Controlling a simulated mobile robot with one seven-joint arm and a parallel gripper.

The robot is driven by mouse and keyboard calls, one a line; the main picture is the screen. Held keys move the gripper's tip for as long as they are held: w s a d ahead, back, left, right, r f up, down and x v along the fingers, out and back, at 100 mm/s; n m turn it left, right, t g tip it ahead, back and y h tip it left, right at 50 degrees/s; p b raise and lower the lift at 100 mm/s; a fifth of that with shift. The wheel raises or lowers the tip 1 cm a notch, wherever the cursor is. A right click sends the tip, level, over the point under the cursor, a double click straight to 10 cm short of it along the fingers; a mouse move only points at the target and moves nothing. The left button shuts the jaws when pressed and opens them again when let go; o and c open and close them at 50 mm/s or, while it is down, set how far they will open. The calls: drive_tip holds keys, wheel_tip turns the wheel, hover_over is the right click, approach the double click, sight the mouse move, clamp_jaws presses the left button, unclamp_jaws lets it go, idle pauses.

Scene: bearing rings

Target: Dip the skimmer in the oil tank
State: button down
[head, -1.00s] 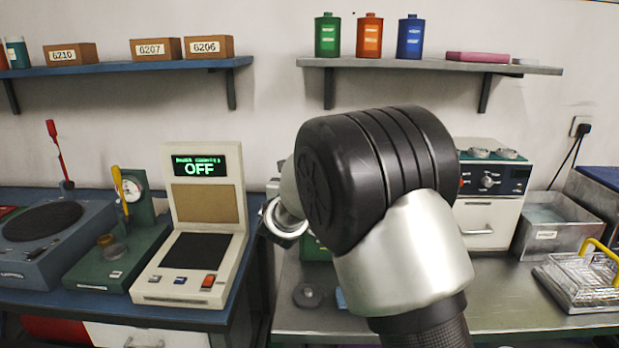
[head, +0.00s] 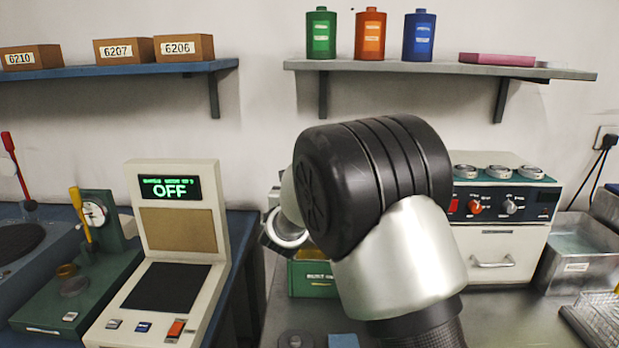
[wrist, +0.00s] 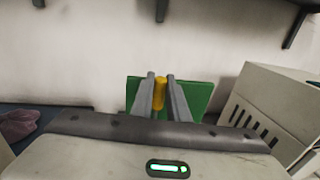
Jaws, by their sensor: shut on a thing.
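My gripper (wrist: 161,95) is shut on an upright yellow handle (wrist: 159,93), which looks like the skimmer's. The rest of the skimmer is hidden. A green box, probably the oil tank (wrist: 198,98), stands behind the fingertips in the wrist view. In the head view the green tank (head: 312,279) shows partly behind my arm, with a label on its front and amber at its top. My black and silver arm covers most of the middle there and hides the fingers. I cannot tell how far the skimmer is from the tank.
A beige console (head: 180,225) reading OFF stands left of my arm. A white and green oven (head: 500,220) with rings on top stands to the right, beside a metal tank (head: 575,268) and a wire basket (head: 600,318). Shelves (head: 440,67) run along the wall above.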

wheel_tip(320, 180, down, 7)
drive_tip(key=b, duration=0.5)
drive_tip(key=shift+f+b, duration=0.8)
drive_tip(key=shift+f, duration=1.85)
idle(0.6)
